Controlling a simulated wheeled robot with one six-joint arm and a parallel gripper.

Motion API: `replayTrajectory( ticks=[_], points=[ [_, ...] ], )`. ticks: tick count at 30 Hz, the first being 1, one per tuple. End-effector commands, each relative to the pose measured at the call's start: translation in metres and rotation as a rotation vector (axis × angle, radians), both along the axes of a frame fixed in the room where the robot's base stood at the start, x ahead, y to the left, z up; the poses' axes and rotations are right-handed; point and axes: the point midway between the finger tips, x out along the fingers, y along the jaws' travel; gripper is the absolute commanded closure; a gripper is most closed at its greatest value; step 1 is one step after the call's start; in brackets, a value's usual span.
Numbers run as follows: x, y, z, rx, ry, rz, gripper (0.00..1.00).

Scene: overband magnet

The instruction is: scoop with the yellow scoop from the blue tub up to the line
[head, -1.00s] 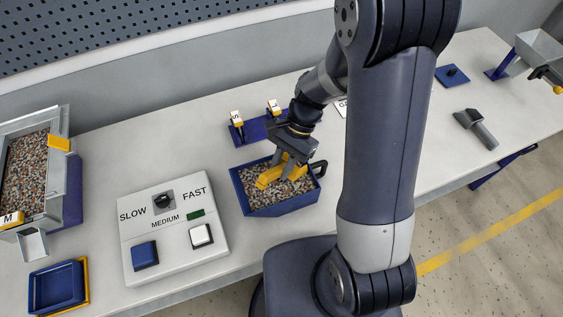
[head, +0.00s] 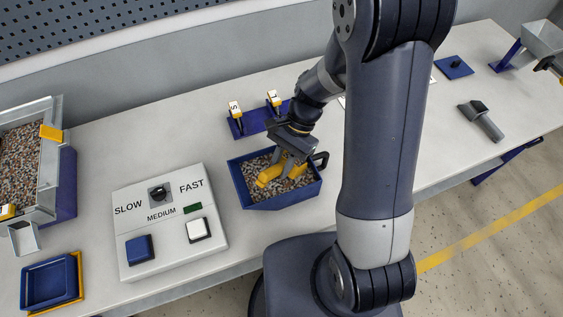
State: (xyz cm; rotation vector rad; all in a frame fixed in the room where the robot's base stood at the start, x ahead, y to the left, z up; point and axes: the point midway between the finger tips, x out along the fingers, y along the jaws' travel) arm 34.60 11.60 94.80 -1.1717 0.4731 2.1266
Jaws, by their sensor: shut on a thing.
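The blue tub (head: 283,201) stands on the bench in the middle of the view, filled with mixed brown and grey granules. My gripper (head: 287,161) is over the tub, shut on the yellow scoop (head: 268,176). The scoop is low in the tub, down at the granules, and its lower part looks sunk among them. How full the scoop is and any line on it cannot be made out.
A control box (head: 165,222) with a dial and two buttons stands left of the tub. A blue rack (head: 262,122) with two yellow-topped holders is behind it. At left are a granule-filled hopper (head: 62,190) and a small blue tray (head: 28,286). A grey-handled tool (head: 484,122) lies at right.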

Motion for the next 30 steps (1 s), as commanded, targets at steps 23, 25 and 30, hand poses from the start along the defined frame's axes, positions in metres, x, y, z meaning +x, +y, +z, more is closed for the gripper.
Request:
replayTrajectory(
  ticks=[23,25,30],
  points=[
    [-0.014,0.013,-0.009,-0.149,-0.156,0.003,1.0],
    [-0.014,0.013,-0.009,-0.154,-0.161,0.0,1.0],
    [-0.013,0.013,-0.009,-0.154,-0.16,-0.001,1.0]
  ],
)
